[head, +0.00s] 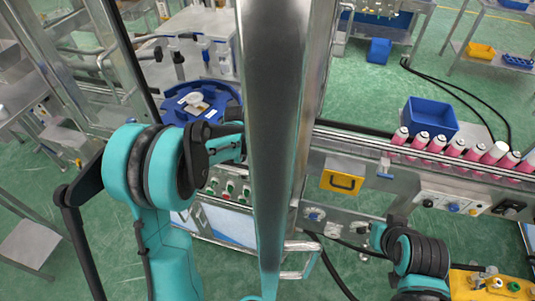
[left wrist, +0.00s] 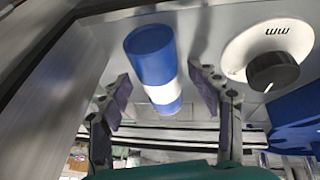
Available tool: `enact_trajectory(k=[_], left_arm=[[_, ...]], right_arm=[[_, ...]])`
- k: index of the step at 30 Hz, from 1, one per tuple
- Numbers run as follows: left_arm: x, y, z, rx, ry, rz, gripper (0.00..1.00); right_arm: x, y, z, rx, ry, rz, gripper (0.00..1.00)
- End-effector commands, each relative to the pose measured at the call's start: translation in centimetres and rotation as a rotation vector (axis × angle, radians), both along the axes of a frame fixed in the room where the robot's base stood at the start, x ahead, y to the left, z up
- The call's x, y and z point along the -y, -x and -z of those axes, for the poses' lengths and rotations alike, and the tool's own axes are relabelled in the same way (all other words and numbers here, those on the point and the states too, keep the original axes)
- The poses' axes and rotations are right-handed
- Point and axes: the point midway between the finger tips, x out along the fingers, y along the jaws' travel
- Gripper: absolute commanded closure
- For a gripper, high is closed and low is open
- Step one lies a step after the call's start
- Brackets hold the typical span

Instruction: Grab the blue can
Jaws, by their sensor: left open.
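The blue can (left wrist: 152,55) has a blue body with a white band and a blue end. In the left wrist view it stands out against a pale grey panel. My left gripper (left wrist: 160,88) is open, with one finger on each side of the can and gaps visible beside it. Its depth between the fingers is hard to tell. In the head view the steel post hides the can and the left fingers; only my left arm (head: 150,165) shows. My right arm (head: 425,255) is at the lower right, with its gripper not visible.
A thick steel post (head: 275,130) crosses the head view beside my left arm. A conveyor (head: 360,140) at the right carries several pink cans (head: 437,144), near a blue bin (head: 430,118). A round knob (left wrist: 274,70) sits right of the can.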

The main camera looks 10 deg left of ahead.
Motion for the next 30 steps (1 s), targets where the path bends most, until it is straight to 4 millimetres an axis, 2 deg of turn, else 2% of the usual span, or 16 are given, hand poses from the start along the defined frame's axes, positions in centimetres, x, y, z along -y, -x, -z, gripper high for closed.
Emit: enact_trajectory(k=[2,8,22,30], left_arm=[[0.0,0.0,-0.1,0.0,0.0,0.0,0.38],[0.0,0.0,-0.1,0.0,0.0,0.0,0.9],[0.0,0.0,-0.4,-0.001,0.0,0.0,0.91],[0.3,-0.2,-2.0,0.0,0.0,0.0,0.91]], right_arm=[[0.0,0.0,-0.1,0.0,0.0,0.0,1.0],[0.0,0.0,-0.1,0.0,0.0,0.0,1.0],[0.0,0.0,-0.3,0.0,0.0,0.0,1.0],[0.0,0.0,-1.4,0.0,0.0,0.0,1.0]])
